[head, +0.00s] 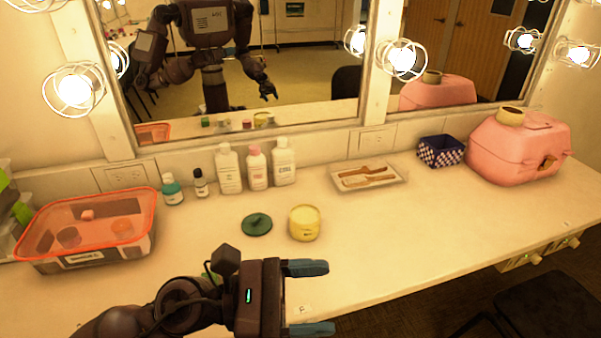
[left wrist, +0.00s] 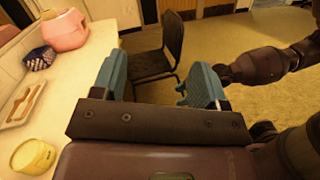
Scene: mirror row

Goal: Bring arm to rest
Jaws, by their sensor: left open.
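My left gripper (head: 312,298) is open and empty over the front edge of the counter (head: 400,245) in the head view, its blue fingers pointing right. In the left wrist view its fingers (left wrist: 155,78) are spread with nothing between them. A yellow open jar (head: 304,223) stands on the counter beyond it, apart from the fingers. A dark green lid (head: 257,224) lies left of the jar.
A clear bin with an orange rim (head: 35,219) stands at the left. Several bottles (head: 229,168), a tray with combs (head: 367,175), a checkered box (head: 441,151) and a pink case (head: 517,150) line the back. A dark chair (left wrist: 158,62) stands beside the counter. The counter's right front is clear.

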